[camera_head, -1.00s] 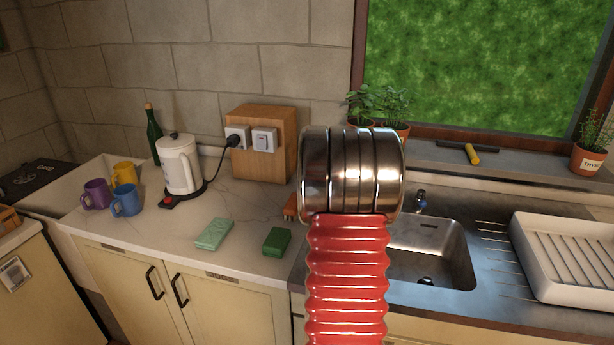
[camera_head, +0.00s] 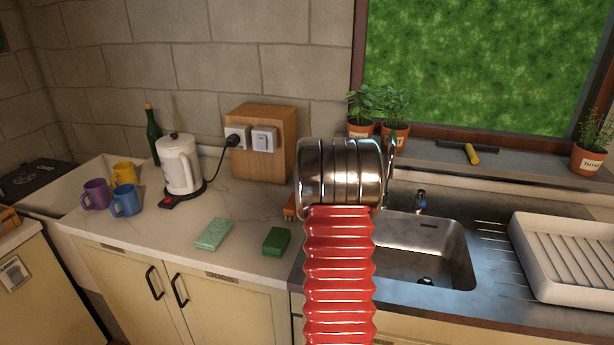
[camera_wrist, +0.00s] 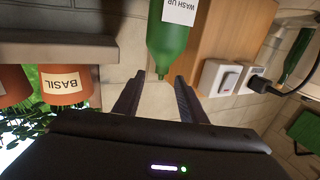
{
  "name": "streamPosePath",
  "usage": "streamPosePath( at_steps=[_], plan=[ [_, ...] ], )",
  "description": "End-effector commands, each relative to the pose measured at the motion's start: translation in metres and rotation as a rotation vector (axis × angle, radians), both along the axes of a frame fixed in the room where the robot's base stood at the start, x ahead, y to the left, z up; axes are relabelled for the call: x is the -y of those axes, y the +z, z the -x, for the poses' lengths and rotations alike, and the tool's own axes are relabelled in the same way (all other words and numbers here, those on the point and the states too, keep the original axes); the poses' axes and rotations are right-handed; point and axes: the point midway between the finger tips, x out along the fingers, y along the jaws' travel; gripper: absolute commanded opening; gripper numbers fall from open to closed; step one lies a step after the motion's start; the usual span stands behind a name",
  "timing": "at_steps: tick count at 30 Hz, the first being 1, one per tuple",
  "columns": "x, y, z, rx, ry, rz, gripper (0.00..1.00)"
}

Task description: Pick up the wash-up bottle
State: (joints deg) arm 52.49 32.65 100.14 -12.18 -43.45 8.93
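The wash-up bottle (camera_wrist: 170,48) is green with a white "WASH UP" label and shows at the top middle of the wrist view, which is upside down. Its narrow end points toward my gripper (camera_wrist: 156,84). My gripper is open and empty, with its two dark fingers apart. The bottle's end lies just beyond the fingertips, roughly in line with the gap. I cannot tell the exact distance. In the head view my red arm with its metal collar hides the bottle and the gripper.
A wooden box with sockets (camera_head: 264,146) stands beside the bottle. Basil pots (camera_wrist: 62,84) are on the sill. A kettle (camera_head: 179,165), several mugs, a dark green bottle (camera_head: 153,135) and two sponges (camera_head: 277,241) are on the counter. The sink (camera_head: 430,248) is to the right.

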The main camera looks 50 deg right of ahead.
Motion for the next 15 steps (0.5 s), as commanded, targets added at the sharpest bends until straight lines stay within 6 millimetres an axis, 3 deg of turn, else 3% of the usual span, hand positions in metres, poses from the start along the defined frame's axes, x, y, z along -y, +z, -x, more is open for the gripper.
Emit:
streamPosePath(
  at_steps=[15],
  plan=[
    [0.0054,0.0009,-0.0063,0.000,0.000,0.000,0.38]
  ],
)
